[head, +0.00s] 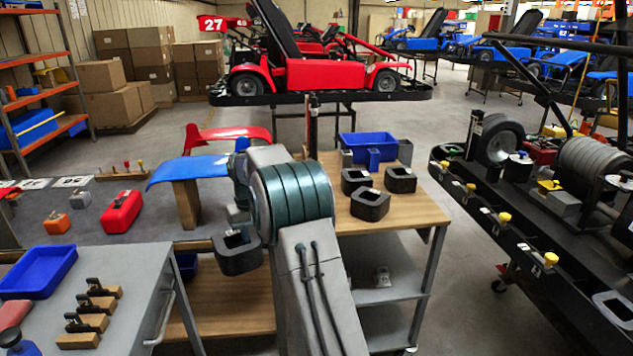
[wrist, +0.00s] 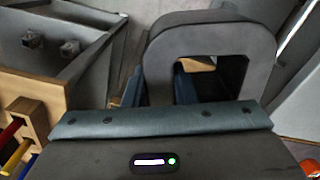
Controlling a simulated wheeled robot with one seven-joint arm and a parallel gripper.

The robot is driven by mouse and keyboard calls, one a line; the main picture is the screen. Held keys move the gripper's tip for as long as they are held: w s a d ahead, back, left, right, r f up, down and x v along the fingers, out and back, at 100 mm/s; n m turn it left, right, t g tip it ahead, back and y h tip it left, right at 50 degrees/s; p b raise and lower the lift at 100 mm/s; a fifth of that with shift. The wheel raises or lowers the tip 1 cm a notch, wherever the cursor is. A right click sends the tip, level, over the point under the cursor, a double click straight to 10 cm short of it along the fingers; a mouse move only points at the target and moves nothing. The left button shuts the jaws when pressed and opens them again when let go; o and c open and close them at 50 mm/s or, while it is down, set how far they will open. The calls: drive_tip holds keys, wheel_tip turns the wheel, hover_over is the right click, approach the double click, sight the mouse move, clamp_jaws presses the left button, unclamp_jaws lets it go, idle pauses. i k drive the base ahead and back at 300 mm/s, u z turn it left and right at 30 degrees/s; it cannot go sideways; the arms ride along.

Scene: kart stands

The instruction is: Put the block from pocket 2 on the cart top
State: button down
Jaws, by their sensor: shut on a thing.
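A black block (head: 238,262) with a square opening is in my gripper (head: 238,232), left of my arm in the head view. It fills the upper middle of the wrist view (wrist: 158,70), tilted, just beyond the gripper's teal edge. The cart top (head: 415,215) is wooden and lies right of my arm. Three similar black blocks stand on it: one at the back left (head: 355,180), one at the right (head: 400,179) and one in front (head: 370,205). I cannot make out which pocket is pocket 2.
A blue bin (head: 367,147) stands at the cart top's back. A grey bench (head: 120,225) at left holds a red box (head: 121,210) and a blue curved panel (head: 190,168). A black rack (head: 500,235) stands at right. The cart top's front right is bare.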

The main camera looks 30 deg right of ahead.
sight(415, 208)
drive_tip(key=u, duration=0.45)
drive_tip(key=k, duration=1.3)
drive_tip(key=z, duration=1.2)
drive_tip(key=i, duration=0.75)
